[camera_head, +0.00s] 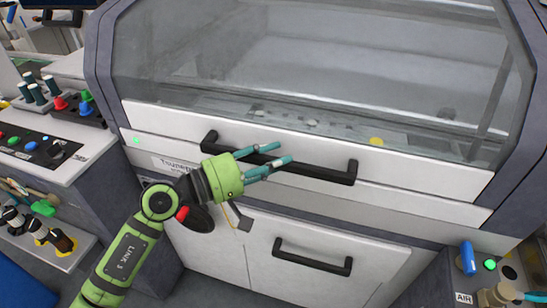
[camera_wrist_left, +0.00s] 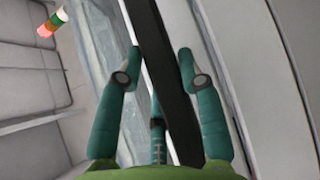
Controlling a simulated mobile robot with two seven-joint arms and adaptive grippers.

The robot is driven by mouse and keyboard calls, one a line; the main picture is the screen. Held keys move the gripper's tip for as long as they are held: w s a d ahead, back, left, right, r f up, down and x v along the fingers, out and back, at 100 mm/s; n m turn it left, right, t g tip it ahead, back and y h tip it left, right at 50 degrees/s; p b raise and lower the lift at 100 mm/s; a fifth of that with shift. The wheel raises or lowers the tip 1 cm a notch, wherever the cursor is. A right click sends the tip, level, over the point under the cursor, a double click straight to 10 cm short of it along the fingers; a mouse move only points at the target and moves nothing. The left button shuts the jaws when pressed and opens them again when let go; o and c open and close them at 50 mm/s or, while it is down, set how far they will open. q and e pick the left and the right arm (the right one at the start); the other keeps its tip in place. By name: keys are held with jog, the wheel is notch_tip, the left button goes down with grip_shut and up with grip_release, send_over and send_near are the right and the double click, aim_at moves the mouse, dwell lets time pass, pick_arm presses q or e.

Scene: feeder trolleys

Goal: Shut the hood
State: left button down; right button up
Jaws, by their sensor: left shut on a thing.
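The hood (camera_head: 300,60) is a large clear cover in a dark grey frame, with a white front rail (camera_head: 420,178) along its lower edge. A black bar handle (camera_head: 325,174) is fixed to this rail. The rail lies close above the white machine front; I cannot tell if a gap remains. My left gripper (camera_head: 284,155), green with teal fingers, is at the middle of the handle. In the left wrist view the black handle (camera_wrist_left: 160,50) runs between the fingers (camera_wrist_left: 158,58), and the gripper is shut on it. My right gripper is not in view.
A lower cabinet with a black handle (camera_head: 312,258) is below the hood. A control panel (camera_head: 45,148) with coloured buttons stands at left. A blue knob (camera_head: 467,258) and a green button (camera_head: 490,265) are at lower right. A signal light (camera_wrist_left: 52,22) shows in the wrist view.

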pick_arm(q)
jog(key=s+a+r+p, duration=0.1)
jog(key=s+r+p, duration=0.2)
jog(key=r+p, duration=0.2)
notch_tip(320, 180, up, 3)
jog(key=shift+s+a+f+n, duration=0.15)
jog(key=shift+s+f+n, duration=0.05)
jog(key=shift+n, duration=0.1)
jog(key=c, duration=1.1)
grip_release()
jog(key=shift+o, duration=0.2)
jog(key=shift+f, duration=0.1)
jog(key=v, duration=1.2)
jog(key=shift+r, duration=0.25)
jog(key=shift+w, duration=0.1)
